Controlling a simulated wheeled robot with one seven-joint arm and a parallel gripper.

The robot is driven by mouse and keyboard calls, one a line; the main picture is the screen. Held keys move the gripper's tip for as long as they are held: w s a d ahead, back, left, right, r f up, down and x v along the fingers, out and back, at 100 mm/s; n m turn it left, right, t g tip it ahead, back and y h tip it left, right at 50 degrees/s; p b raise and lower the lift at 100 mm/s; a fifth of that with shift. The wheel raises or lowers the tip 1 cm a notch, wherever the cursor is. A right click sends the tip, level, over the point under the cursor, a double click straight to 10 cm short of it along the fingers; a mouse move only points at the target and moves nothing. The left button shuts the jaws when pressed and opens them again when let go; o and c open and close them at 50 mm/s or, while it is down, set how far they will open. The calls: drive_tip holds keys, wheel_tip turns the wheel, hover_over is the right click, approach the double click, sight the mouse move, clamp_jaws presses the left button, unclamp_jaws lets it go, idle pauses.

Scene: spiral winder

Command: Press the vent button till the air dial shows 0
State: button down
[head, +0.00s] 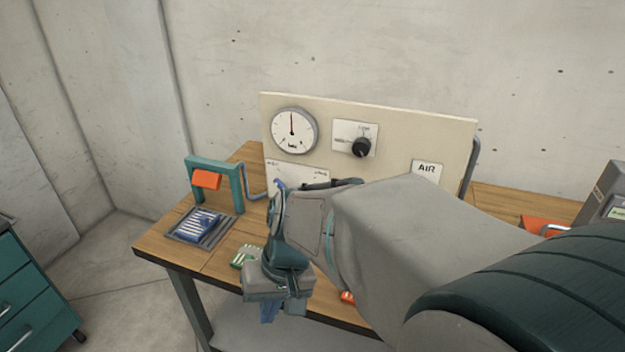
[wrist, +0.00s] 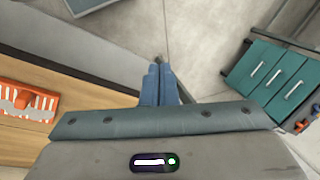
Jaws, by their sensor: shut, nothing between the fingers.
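The round dial (head: 293,130) is at the upper left of the upright cream panel (head: 400,120). Its needle points about straight up; the scale is too small to read. An AIR label (head: 427,169) is at the panel's right. I cannot make out a vent button; my arm covers much of the panel's lower part. My gripper (head: 270,312) points down in front of the bench's front edge, away from the panel. In the wrist view its blue fingers (wrist: 158,85) are together and empty, with floor beyond them.
A black knob (head: 361,147) is right of the dial. A teal frame with an orange block (head: 206,179) stands on the wooden bench (head: 155,243), behind a tray (head: 218,237) with a blue striped piece. A teal drawer cabinet (head: 35,290) stands at left, also in the wrist view (wrist: 265,75).

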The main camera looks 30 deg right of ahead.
drive_tip(key=w+d+f+m+t+y+p, duration=0.1)
drive_tip(key=w+d+m+t+y, duration=0.1)
drive_tip(key=w+m+t+y, duration=0.3)
drive_tip(key=w+d+f+m+t+y+p, duration=0.1)
drive_tip(key=w+d+m+t+y, duration=0.15)
drive_tip(key=w+m, duration=0.45)
drive_tip(key=d+f+m+t+h, duration=0.2)
drive_tip(key=d+m+t+h, duration=0.1)
drive_tip(key=d, duration=0.5)
drive_tip(key=w+d+f+m+t+h, duration=0.1)
drive_tip(key=d+f+m+t+h, duration=0.1)
drive_tip(key=d+m+h, duration=0.3)
drive_tip(key=w+d+f+m+t+h, duration=0.1)
drive_tip(key=d+m+t+h, duration=0.3)
drive_tip(key=d, duration=0.7)
drive_tip(key=shift+w+f+m, duration=0.1)
drive_tip(key=shift+f+m, duration=0.2)
drive_tip(key=shift+f, duration=0.4)
drive_tip(key=shift+p, duration=0.3)
drive_tip(key=shift+w+d, duration=0.35)
drive_tip(key=shift+d, duration=0.05)
drive_tip(key=w+d+p, duration=0.1)
drive_tip(key=w+d, duration=0.3)
drive_tip(key=d, duration=0.1)
drive_tip(key=shift+w, duration=0.15)
drive_tip(key=shift+w+d, duration=0.4)
drive_tip(key=shift+d, duration=0.05)
